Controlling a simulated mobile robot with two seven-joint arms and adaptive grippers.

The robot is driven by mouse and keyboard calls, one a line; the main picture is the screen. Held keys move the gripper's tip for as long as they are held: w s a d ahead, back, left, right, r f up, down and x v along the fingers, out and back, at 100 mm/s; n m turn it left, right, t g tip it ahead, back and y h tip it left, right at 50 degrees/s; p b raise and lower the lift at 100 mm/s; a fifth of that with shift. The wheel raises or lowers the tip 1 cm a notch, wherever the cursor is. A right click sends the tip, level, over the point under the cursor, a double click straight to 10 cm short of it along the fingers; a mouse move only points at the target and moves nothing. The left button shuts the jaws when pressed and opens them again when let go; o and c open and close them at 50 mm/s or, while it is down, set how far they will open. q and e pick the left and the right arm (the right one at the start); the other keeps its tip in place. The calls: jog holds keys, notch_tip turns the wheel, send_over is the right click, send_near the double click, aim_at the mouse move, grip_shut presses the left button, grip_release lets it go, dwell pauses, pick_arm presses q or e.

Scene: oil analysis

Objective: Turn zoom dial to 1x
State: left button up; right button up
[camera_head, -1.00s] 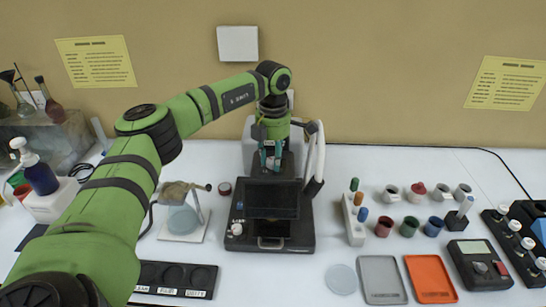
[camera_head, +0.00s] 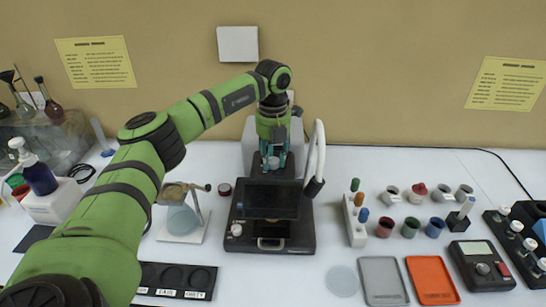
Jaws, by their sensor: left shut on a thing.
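A black microscope-like device (camera_head: 242,214) with a dark screen (camera_head: 270,201) stands in the middle of the table. My left gripper (camera_head: 273,160) reaches down from above at the back of this device, behind the screen. Its teal fingers are shut on a small grey knob (camera_head: 273,163), which looks like the zoom dial. The fingers cover the knob's sides, and its markings are too small to read. My right gripper does not show.
A white curved arm (camera_head: 316,155) rises close to the right of my left gripper. A holder with colored vials (camera_head: 354,222) and several small jars stand further right. A stand with a flask (camera_head: 182,222) is at left.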

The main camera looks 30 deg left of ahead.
aim_at(273, 160)
pick_arm(q)
jog(key=n, duration=0.7)
jog(key=shift+s+f, duration=0.1)
jog(key=shift+f, duration=0.05)
dwell(0.5)
jog(key=o, duration=1.1)
jog(key=shift+o, duration=0.2)
notch_tip(273, 160, up, 12)
